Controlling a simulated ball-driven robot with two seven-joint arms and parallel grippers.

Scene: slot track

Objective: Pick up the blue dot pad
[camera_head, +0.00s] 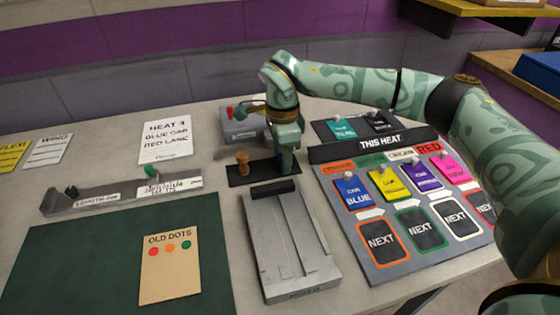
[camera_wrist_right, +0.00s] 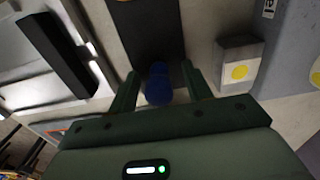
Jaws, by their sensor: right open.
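My right gripper (camera_head: 287,160) points down over the black strip (camera_head: 250,172) behind the grey ramp-like fixture. In the right wrist view its two fingers (camera_wrist_right: 160,80) are apart. A small dark blue rounded thing (camera_wrist_right: 158,86), which looks like the blue dot pad, shows between them at the end of the black strip (camera_wrist_right: 143,30). I cannot tell whether the fingers touch it. In the head view the gripper mostly hides this spot. My left gripper is not in view.
A wooden peg-like piece (camera_head: 242,161) stands on the strip, left of the gripper. The grey fixture (camera_head: 290,245) lies in front. The "THIS HEAT" board (camera_head: 350,235) is to the right, a grey box (camera_head: 240,128) behind. The green mat (camera_head: 70,265) has an "OLD DOTS" card (camera_head: 168,275).

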